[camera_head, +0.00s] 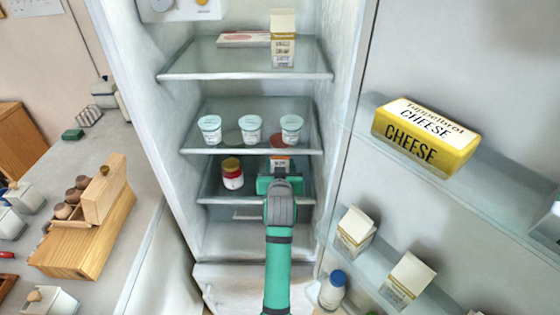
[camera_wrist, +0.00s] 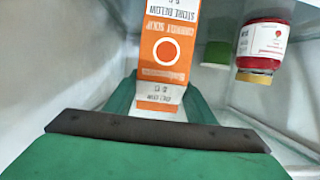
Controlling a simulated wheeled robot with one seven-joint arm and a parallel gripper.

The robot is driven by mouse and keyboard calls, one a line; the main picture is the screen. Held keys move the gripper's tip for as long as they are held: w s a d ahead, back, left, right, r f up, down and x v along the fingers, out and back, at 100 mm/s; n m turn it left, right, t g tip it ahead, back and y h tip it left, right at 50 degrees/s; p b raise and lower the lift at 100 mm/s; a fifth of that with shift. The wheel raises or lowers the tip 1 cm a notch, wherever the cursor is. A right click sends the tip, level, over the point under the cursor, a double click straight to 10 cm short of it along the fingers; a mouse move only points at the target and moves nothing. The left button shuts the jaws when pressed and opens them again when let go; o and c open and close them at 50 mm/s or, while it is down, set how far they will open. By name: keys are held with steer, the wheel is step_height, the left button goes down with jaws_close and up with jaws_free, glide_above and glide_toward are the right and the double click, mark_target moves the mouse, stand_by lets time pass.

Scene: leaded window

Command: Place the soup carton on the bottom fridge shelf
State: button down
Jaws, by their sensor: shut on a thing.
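The soup carton (camera_wrist: 165,55) is orange and white and appears upside down in the wrist view. My gripper (camera_wrist: 163,98) is shut on it, with a green finger on each side. In the head view my gripper (camera_head: 279,180) reaches into the fridge at the lowest glass shelf (camera_head: 214,199). The orange and white carton (camera_head: 280,163) shows just beyond it, beneath the middle shelf. My gripper hides the carton's lower part, so I cannot tell whether it touches the shelf.
A red jar (camera_head: 232,174) stands left of my gripper on the lowest glass shelf; it also shows in the wrist view (camera_wrist: 263,40). Several tubs (camera_head: 250,128) stand on the middle shelf (camera_head: 200,150) above. The open door (camera_head: 455,55) is at the right.

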steer(key=shift+w+r, duration=0.1)
steer(key=shift+w, duration=0.45)
steer(key=x, duration=0.3)
steer(key=shift+w, duration=0.1)
steer(key=shift+f, duration=0.3)
steer(key=shift+f, duration=0.1)
steer(key=c, duration=0.8)
jaws_free()
steer(key=shift+f, duration=0.15)
